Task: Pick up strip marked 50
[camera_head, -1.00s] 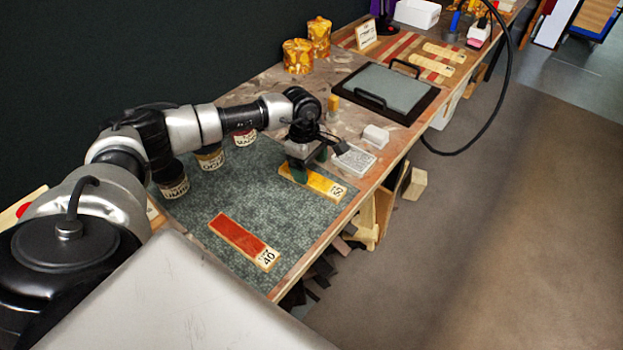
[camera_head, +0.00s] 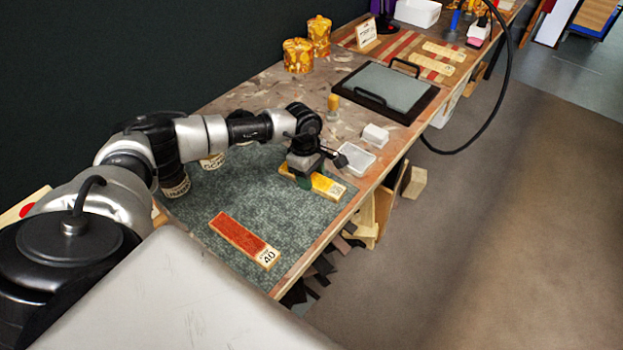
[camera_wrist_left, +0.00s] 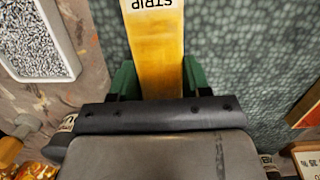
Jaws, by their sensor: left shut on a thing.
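The yellow strip (camera_head: 328,187) lies on the green mat (camera_head: 235,193), with a pale label at its right end; the number on it is too small to read surely now. My left gripper (camera_head: 303,180) is over the strip's left part, shut on it. In the left wrist view, the green fingertips (camera_wrist_left: 156,80) stand on both sides of the yellow strip (camera_wrist_left: 155,45), and the word STRIP shows on its label. A red strip marked 40 (camera_head: 244,240) lies nearer on the mat. My right gripper is not in view.
A small white tray (camera_head: 355,160) and a white block (camera_head: 375,136) sit just beyond the mat. Labelled jars (camera_head: 175,186) stand at the mat's left edge, partly behind my arm. A black-framed tray (camera_head: 391,88) stands farther back. The bench edge is at the right.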

